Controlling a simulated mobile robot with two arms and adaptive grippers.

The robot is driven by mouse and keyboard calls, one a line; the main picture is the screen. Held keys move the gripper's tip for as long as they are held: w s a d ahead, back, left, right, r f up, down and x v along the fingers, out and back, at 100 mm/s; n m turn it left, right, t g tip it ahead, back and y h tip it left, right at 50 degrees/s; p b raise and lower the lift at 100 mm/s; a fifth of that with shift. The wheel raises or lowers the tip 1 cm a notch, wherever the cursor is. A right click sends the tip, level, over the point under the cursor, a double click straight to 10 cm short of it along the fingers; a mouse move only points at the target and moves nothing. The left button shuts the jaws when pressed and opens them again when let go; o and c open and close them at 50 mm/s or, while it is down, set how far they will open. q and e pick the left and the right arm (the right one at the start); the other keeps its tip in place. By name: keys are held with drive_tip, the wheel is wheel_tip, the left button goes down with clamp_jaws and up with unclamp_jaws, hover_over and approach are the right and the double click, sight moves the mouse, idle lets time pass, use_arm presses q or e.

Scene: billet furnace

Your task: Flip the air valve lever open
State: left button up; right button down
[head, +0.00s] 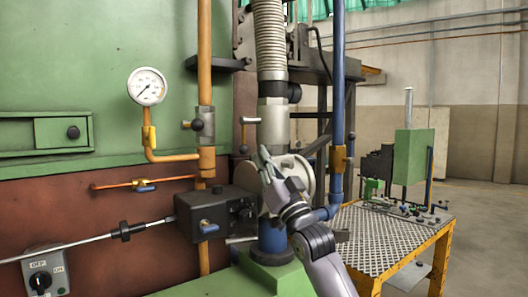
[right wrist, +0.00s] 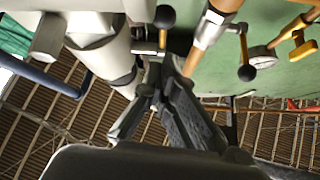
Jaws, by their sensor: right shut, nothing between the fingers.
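A small lever with a black ball end (head: 243,149) hangs down from a pale crossbar (head: 250,120) beside the grey vertical duct (head: 273,120). I take it as the air valve lever, but no label confirms this. My right gripper (head: 266,164) is shut and empty, just right of and slightly below the ball. In the right wrist view, the shut fingers (right wrist: 160,72) lie close to this lever's ball (right wrist: 164,16); I cannot tell whether they touch. Another black-ball lever (head: 186,124) sticks out left from a grey valve (head: 204,125) on the orange pipe. My left gripper is not in view.
A pressure gauge (head: 147,86) is at upper left. A black box (head: 214,212) with a blue handle stands left of my right arm. A round pale flange (head: 302,182) is behind the gripper. A blue pipe (head: 338,80) and a mesh-topped table (head: 380,240) are to the right.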

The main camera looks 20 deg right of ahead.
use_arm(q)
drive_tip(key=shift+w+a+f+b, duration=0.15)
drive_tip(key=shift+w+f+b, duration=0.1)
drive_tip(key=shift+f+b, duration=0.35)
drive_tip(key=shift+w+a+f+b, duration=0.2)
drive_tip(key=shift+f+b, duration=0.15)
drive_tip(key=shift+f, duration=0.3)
use_arm(e)
wheel_tip(320, 180, down, 6)
drive_tip(key=s, duration=0.1)
drive_tip(key=shift+a+f, duration=0.25)
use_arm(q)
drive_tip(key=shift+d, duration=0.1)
use_arm(e)
drive_tip(key=shift+s, duration=0.1)
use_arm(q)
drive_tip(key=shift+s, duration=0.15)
